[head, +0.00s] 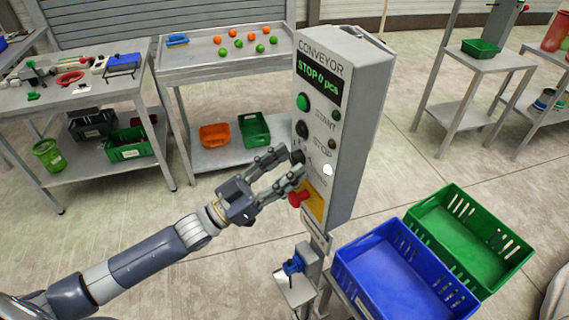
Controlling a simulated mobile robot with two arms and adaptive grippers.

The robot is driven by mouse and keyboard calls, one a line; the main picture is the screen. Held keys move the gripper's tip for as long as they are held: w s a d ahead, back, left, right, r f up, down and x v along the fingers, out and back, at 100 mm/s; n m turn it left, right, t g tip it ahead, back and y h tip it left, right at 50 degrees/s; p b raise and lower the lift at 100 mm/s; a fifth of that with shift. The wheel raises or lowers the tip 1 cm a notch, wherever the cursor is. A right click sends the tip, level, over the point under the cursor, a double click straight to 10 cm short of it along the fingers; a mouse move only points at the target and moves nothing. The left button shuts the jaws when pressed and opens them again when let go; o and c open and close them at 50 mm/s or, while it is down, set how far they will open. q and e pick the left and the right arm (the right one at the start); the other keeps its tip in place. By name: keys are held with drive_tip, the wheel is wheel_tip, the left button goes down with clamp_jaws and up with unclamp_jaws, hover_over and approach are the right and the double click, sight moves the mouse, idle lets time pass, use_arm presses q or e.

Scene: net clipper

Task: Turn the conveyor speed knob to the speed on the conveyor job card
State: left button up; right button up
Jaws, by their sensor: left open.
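The grey conveyor control box (345,130) stands upright at the centre, with a display (318,80) reading "STOP 0 pcs". A small dark knob (298,157) sits on its front below the START and STOP buttons. My left gripper (291,162) is open, its two fingers pointing at the box, with the tips close around the knob. Whether they touch it I cannot tell. The fingers partly cover the knob's scale and label. I cannot make out a job card with a readable speed. My right gripper is not in view.
A red emergency button (299,199) on a yellow plate is just below the gripper. A green button (303,102) and a black button (302,129) sit above the knob. Blue (372,252) and green (447,203) crates stand at lower right. Workbenches stand behind.

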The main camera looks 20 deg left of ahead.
use_arm(q)
drive_tip(key=c, duration=1)
drive_tip(key=shift+c, duration=0.2)
drive_tip(key=shift+m, duration=0.3)
drive_tip(key=shift+a+f+m+g+h+b, duration=0.1)
drive_tip(key=shift+m+g+h+b, duration=0.2)
drive_tip(key=shift+m+b, duration=0.4)
drive_tip(key=m, duration=0.1)
drive_tip(key=m+g+h+b, duration=0.1)
drive_tip(key=m, duration=0.1)
drive_tip(key=shift+w+a+g, duration=0.1)
drive_tip(key=shift+w+g, duration=0.05)
drive_tip(key=shift+g, duration=0.15)
drive_tip(key=shift+w+a+r+m+g+h+b, duration=0.15)
drive_tip(key=shift+m+g+b, duration=0.3)
drive_tip(key=shift+m, duration=0.6)
drive_tip(key=shift+s+d+m+g+h+b, duration=0.15)
drive_tip(key=shift+m+g+b, duration=0.25)
drive_tip(key=shift+m, duration=0.6)
drive_tip(key=shift+w+a+r+m+g+h+b, duration=0.15)
drive_tip(key=shift+m+g+b, duration=0.25)
drive_tip(key=shift+m, duration=0.65)
